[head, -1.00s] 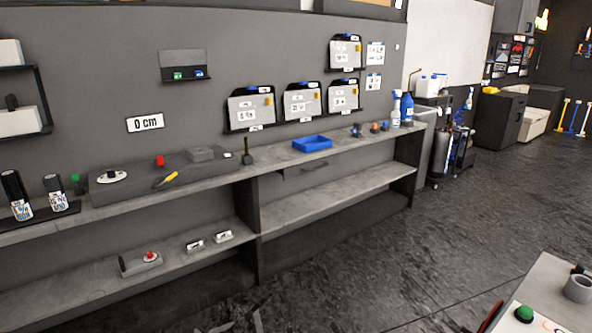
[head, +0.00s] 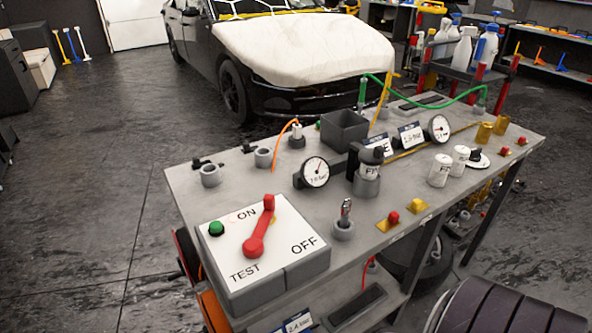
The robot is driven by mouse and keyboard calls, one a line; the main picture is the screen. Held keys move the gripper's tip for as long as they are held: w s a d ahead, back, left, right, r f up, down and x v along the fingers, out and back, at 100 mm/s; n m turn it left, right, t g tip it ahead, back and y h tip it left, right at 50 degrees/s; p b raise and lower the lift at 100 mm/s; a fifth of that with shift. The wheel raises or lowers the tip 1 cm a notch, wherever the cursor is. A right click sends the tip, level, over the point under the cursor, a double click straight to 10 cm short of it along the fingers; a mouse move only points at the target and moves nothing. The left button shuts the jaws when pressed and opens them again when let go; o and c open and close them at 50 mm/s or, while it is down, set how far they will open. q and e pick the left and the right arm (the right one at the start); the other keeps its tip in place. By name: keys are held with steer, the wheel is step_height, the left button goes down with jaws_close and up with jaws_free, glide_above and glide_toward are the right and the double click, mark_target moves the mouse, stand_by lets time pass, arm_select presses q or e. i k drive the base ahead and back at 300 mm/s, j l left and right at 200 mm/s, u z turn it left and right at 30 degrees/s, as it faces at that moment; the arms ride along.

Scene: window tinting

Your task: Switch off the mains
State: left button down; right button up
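The mains switch is a grey box with a white top plate (head: 222,239) at the near left end of the grey workbench in the head view. Its plate is marked ON, OFF and TEST. A red lever (head: 260,228) is pivoted near the plate's middle and points toward the far edge, just right of the word ON. It points away from OFF, which is at the right corner, and from TEST, at the near left. A green button (head: 216,228) sits at the plate's left corner. Neither of my grippers is in view.
The bench (head: 400,217) also carries gauges (head: 314,172), grey cups (head: 210,175), a dark bin (head: 343,128) and white canisters (head: 439,170). A car with a white-covered hood (head: 305,45) stands behind it. The floor (head: 90,200) left of the bench is clear.

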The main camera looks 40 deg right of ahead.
mark_target(253, 248)
steer(key=i+j+z, duration=0.15)
steer(key=z, duration=0.25)
steer(key=i+j+z, duration=0.2)
steer(key=z, duration=0.2)
steer(key=i+j+z, duration=0.1)
steer(key=j+z, duration=0.35)
steer(key=i+j+z, duration=0.1)
steer(key=z, duration=0.3)
steer(key=j+z, duration=0.4)
